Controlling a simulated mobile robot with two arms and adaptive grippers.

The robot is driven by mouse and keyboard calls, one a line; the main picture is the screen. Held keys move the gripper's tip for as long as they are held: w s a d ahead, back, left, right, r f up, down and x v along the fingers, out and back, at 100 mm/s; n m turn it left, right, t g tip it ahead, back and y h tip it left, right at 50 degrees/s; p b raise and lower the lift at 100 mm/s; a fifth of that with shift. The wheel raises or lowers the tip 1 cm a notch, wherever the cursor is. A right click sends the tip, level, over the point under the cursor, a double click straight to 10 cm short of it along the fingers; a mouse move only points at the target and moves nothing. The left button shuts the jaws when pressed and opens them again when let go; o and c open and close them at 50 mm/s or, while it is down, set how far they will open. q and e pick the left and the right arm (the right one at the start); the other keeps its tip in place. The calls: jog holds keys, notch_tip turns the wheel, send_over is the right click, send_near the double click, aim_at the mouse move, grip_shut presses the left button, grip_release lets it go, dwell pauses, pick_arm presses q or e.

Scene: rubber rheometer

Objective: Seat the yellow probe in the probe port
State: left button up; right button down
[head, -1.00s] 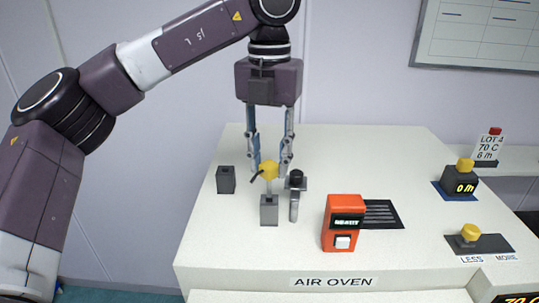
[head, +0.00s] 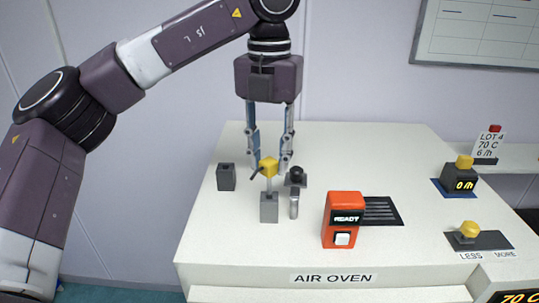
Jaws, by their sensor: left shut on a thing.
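The yellow probe (head: 268,166) has a yellow head, a short dark side piece and a thin grey stem. It is upright, with its stem reaching down to the top of a grey block (head: 269,209) on the white oven top. My left gripper (head: 269,167) points down from above, one finger on each side of the yellow head, shut on the probe. I cannot tell how deep the stem sits in the block. Another grey block (head: 227,178) with a dark top opening stands to the left; which block is the probe port is not marked. My right gripper is not in view.
A black-knobbed grey fitting (head: 295,181) stands close right of the probe. An orange unit (head: 342,221) reading READY stands in front of a dark vent (head: 382,212). Yellow-knobbed controls (head: 465,184) are at the right. The oven top (head: 340,150) is clear behind.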

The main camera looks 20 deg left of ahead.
aim_at(269, 193)
pick_arm(q)
jog(key=shift+f, duration=0.1)
jog(key=shift+f+b, duration=2.2)
jog(key=shift+f, duration=0.6)
jog(key=o, duration=1.2)
jog(key=shift+o, duration=0.2)
notch_tip(269, 193, up, 5)
jog(key=p, duration=0.4)
jog(key=shift+r, duration=0.1)
